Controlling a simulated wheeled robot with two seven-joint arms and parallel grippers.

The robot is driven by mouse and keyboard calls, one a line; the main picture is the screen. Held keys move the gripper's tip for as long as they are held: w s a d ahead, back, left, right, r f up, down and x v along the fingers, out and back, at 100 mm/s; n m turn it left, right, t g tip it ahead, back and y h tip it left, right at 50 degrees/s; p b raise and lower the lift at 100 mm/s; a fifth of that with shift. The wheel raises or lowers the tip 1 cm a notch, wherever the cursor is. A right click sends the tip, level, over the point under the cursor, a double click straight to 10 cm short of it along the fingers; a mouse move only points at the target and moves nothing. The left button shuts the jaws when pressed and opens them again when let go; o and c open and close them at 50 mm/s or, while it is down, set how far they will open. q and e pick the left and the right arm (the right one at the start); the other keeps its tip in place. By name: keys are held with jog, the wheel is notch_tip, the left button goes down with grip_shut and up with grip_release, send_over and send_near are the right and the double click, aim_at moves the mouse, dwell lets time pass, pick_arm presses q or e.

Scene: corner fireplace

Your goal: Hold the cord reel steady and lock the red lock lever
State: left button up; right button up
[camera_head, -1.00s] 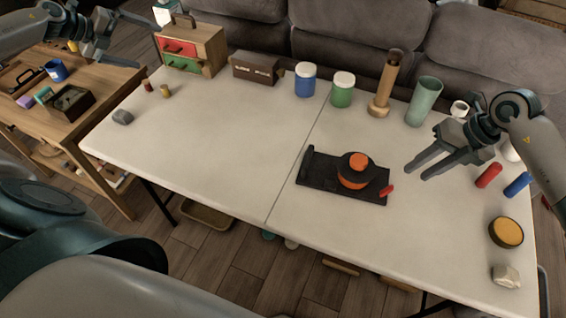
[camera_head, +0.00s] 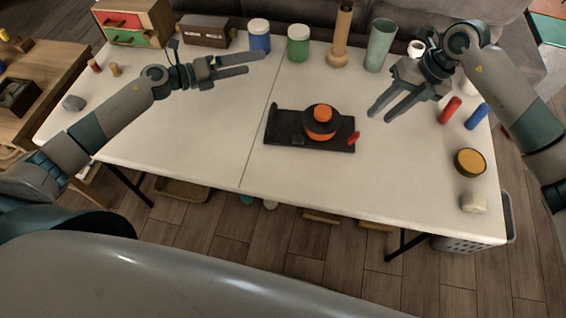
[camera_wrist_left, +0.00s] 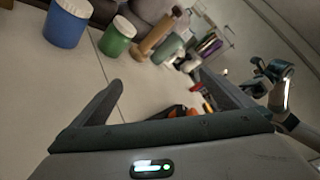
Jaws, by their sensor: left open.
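The cord reel (camera_head: 321,121), black with orange parts, sits on a black base plate (camera_head: 284,136) on the white table. The red lock lever (camera_head: 353,138) is at the right end of the plate. My left gripper (camera_head: 256,64) is open and empty above the table, behind and to the left of the reel. In the left wrist view its two fingers stand apart, and part of the orange reel (camera_wrist_left: 178,112) shows low between them. My right gripper (camera_head: 382,112) is open and empty, to the right of the reel and lever. Neither gripper touches the reel.
Along the back stand a blue jar (camera_head: 259,38), a green jar (camera_head: 298,44), a wooden vase (camera_head: 340,40) and a green cup (camera_head: 379,46). Red (camera_head: 450,110) and blue (camera_head: 477,117) cylinders and a round orange-topped tin (camera_head: 470,162) lie at right. The table's left-front part is clear.

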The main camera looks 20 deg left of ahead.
pick_arm(q)
jog(key=s+d+r+m+t+h, duration=0.1)
jog(key=d+r+t, duration=0.1)
jog(key=d, duration=0.6)
jog(key=s+d+r+t+h, duration=0.1)
jog(key=d+r, duration=0.1)
jog(key=d, duration=0.6)
jog(key=t+y, duration=0.2)
jog(key=t, duration=0.1)
send_over(319, 120)
jog(key=a, duration=0.2)
jog(key=s+a+f+m+y, duration=0.1)
jog(key=s+f+y, duration=0.1)
jog(key=s+f, duration=0.2)
jog(key=s+a+f+m+y, duration=0.1)
jog(key=s+f+y, duration=0.1)
jog(key=s+f, duration=0.3)
jog(key=s+a+f+m+y, duration=0.1)
jog(key=s+f+m+y, duration=0.1)
jog(key=s+f, duration=0.2)
jog(key=shift+s+f, duration=0.15)
jog(key=shift+s, duration=0.65)
jog(key=shift+s+f, duration=0.15)
jog(key=shift+s, duration=0.6)
jog(key=shift+w, duration=0.15)
jog(key=x, duration=1.7)
jog(key=shift+w+f, duration=0.15)
